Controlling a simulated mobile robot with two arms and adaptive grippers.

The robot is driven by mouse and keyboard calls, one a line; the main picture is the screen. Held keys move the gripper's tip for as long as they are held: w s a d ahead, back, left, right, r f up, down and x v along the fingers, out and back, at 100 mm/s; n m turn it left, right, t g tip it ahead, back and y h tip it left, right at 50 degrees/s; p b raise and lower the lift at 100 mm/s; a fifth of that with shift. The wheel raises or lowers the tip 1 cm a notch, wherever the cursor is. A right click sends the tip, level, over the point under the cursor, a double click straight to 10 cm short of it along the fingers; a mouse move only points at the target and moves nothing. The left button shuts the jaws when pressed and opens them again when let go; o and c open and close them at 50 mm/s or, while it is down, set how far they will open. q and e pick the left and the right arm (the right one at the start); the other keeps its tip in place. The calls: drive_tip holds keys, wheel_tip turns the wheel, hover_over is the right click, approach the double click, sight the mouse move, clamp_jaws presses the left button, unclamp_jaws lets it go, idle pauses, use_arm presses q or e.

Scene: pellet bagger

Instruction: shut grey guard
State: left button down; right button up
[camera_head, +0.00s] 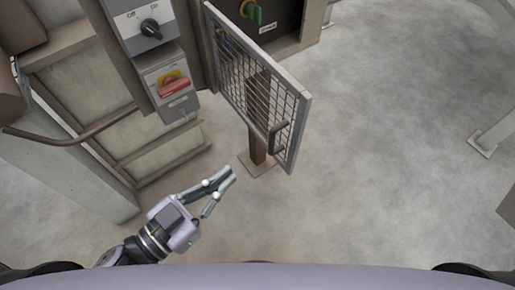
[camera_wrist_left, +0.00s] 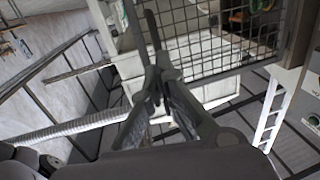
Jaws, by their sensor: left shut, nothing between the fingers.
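The grey guard (camera_head: 240,88) is a framed wire-mesh door that stands swung open from the machine, with a dark handle (camera_head: 278,138) near its free edge. Its mesh also shows at the top of the left wrist view (camera_wrist_left: 215,32). My left gripper (camera_head: 228,176) is shut and empty, in front of the guard and to the left of its handle, apart from it in the head view. In the left wrist view its fingers (camera_wrist_left: 150,85) come together below the mesh. My right gripper is not in view.
A control post left of the guard carries a black rotary switch (camera_head: 151,28) and a red handle on yellow (camera_head: 173,85). A brown post (camera_head: 257,150) stands behind the guard. A brown rail (camera_head: 75,135) runs at the left.

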use_arm(q)
drive_tip(key=p+x, duration=0.4)
drive_tip(key=x, duration=0.5)
drive_tip(key=shift+p, duration=0.4)
